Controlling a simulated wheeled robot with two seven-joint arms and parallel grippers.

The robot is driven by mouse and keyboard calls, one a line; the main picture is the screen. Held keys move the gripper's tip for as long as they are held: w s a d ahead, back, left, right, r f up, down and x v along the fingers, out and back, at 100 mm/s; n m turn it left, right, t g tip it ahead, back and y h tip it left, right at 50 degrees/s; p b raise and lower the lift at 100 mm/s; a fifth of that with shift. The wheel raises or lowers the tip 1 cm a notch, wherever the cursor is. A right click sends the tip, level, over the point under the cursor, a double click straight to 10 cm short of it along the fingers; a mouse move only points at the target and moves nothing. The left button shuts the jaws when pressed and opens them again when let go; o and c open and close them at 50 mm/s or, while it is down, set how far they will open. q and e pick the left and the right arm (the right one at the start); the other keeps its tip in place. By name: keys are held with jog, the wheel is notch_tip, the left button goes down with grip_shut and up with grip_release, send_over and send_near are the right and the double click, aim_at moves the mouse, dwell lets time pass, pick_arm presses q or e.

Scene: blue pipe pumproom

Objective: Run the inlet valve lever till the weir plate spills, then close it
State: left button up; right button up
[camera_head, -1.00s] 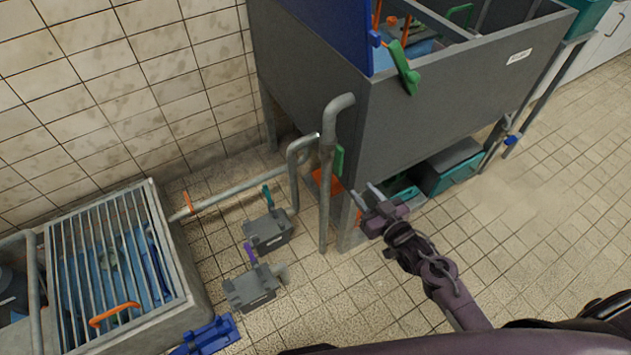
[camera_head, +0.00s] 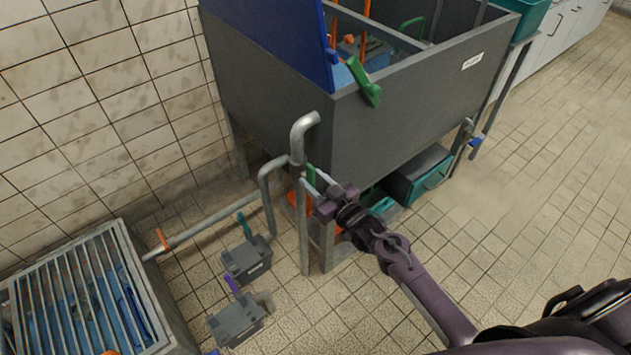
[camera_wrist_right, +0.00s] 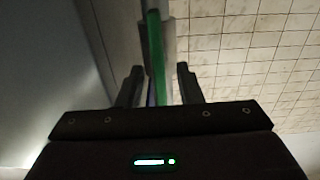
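A green lever (camera_head: 311,176) stands upright on the grey pipe (camera_head: 303,230) at the corner of the grey tank (camera_head: 400,120). I take it as the inlet valve lever, but no label on it is readable. My right gripper (camera_head: 314,180) is at this lever with its fingers apart. In the right wrist view the green lever (camera_wrist_right: 155,50) runs between the two open fingers (camera_wrist_right: 159,78); I cannot see contact. My left gripper is not in view. I cannot surely pick out the weir plate; an upright blue panel (camera_head: 270,40) covers part of the tank top.
A green handle (camera_head: 363,82) hangs on the tank rim. An orange lever (camera_head: 162,239) sits on the low pipe. Two grey boxes carry a teal lever (camera_head: 243,225) and a purple lever (camera_head: 232,285). A barred basin (camera_head: 135,290) stands at lower left. Floor at right is clear.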

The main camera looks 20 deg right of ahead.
grip_shut()
jog(key=shift+n, duration=0.4)
jog(key=n, duration=0.2)
jog(key=shift+a+n, duration=0.15)
jog(key=shift+n, duration=0.25)
jog(key=n, duration=0.3)
jog(key=shift+s+a+f+n, duration=0.1)
jog(key=shift+n, duration=0.2)
jog(key=n, duration=0.5)
jog(key=shift+a+f, duration=0.15)
jog(key=shift+f, duration=0.05)
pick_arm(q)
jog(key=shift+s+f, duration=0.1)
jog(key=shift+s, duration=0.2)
pick_arm(e)
jog(key=n, duration=0.5)
jog(key=shift+s+f+n, duration=0.1)
jog(key=shift+f+n, duration=0.15)
jog(key=shift+n, duration=0.15)
